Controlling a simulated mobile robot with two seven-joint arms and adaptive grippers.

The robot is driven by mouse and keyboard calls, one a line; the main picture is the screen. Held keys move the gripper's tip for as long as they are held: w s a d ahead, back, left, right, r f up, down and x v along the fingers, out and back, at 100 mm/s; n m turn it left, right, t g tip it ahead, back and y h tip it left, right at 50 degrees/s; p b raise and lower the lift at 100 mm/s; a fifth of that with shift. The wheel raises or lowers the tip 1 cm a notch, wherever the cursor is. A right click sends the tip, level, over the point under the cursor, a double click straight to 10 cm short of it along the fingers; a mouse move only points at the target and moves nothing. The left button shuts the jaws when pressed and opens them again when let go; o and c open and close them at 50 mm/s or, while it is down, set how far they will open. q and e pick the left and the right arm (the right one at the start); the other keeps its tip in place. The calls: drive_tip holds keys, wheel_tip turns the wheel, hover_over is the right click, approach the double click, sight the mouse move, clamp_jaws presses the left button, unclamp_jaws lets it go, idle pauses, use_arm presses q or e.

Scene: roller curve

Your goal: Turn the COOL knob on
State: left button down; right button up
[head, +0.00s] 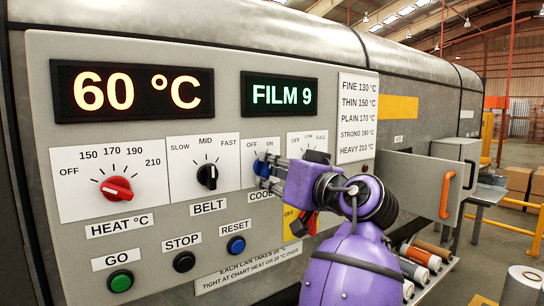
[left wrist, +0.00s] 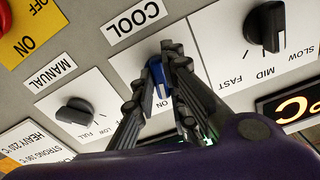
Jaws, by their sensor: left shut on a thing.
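The COOL knob (head: 261,165) is blue and sits on a white plate marked OFF and ON, on the grey machine panel. It also shows in the left wrist view (left wrist: 157,76). My left gripper (head: 266,173) is at the knob with its fingers on either side of it, shut on it. The fingers cover much of the knob, so I cannot tell exactly where its pointer stands. The COOL label (left wrist: 136,21) is clear in the left wrist view and partly hidden behind my arm in the head view. My right gripper is not in view.
The black BELT knob (head: 207,176) and red HEAT knob (head: 116,189) are to the left. The black MANUAL knob (left wrist: 77,111) is close on the other side. GO, STOP and RESET (head: 236,245) buttons lie below.

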use_arm(q)
drive_tip(key=shift+r+m+p, duration=0.3)
drive_tip(key=shift+m+p, duration=0.4)
drive_tip(key=shift+f+m+p, duration=0.2)
drive_tip(key=shift+m+p, duration=0.1)
drive_tip(key=shift+m, duration=0.1)
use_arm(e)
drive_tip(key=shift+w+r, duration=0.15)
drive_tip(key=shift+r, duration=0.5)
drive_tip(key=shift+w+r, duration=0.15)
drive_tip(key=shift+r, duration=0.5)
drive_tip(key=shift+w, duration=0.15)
use_arm(q)
drive_tip(key=c, duration=1.8)
unclamp_jaws()
drive_tip(key=shift+f, duration=0.1)
drive_tip(key=shift+o, duration=0.2)
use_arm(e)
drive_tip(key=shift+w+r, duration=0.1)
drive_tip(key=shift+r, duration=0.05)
